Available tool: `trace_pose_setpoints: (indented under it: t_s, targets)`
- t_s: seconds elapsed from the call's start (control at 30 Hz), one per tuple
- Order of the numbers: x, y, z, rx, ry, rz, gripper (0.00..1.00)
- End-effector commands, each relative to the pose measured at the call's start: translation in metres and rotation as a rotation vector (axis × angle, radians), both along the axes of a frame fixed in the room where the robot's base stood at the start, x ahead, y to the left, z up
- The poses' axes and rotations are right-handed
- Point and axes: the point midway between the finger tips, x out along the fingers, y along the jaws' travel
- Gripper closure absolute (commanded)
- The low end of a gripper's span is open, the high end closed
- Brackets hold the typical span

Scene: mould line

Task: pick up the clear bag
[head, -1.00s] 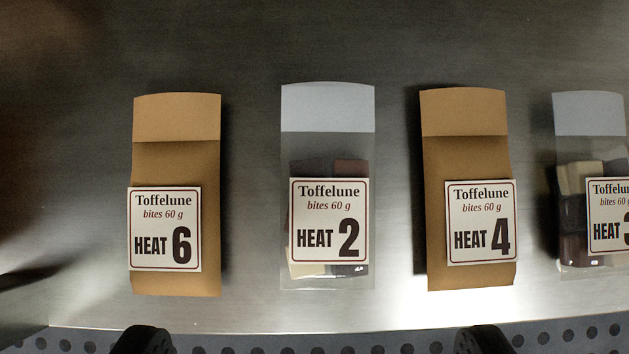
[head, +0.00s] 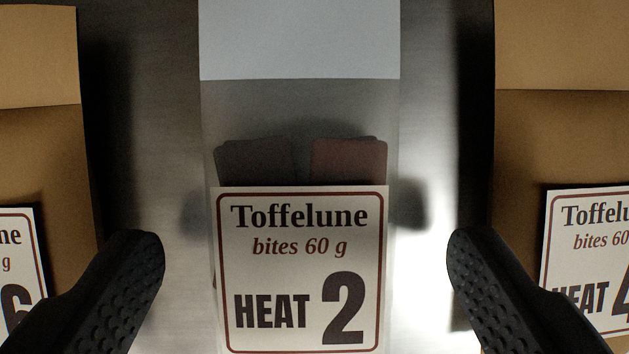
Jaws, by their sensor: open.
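A clear bag (head: 300,110) with a pale top flap and a label reading "Toffelune bites 60 g HEAT 2" lies on the metal surface in the middle of the view. Dark and reddish-brown pieces show through it above the label; its lower end is out of frame. My gripper (head: 306,245) is open, with one black finger to the left of the bag and one to the right. Both fingers stand apart from the bag, with bare metal showing between.
A brown bag (head: 40,150) labelled 6 lies at the left, partly behind the left finger. Another brown bag (head: 560,130) labelled 4 lies at the right, close to the right finger. Narrow strips of bare metal surface (head: 160,120) separate the bags.

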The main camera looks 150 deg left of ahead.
Motion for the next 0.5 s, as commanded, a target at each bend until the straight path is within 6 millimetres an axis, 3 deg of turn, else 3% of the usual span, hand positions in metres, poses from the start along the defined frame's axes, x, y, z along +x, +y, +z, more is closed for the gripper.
trace_pose_setpoints:
  t_s: [0.1, 0.4, 0.5]
  targets:
    - [0.0032, -0.0017, -0.0097, 0.0, 0.0, 0.001, 0.2]
    - [0.0046, -0.0018, -0.0101, 0.0, -0.001, 0.0, 0.2]
    - [0.0047, -0.0018, -0.0101, 0.0, -0.001, 0.0, 0.48]
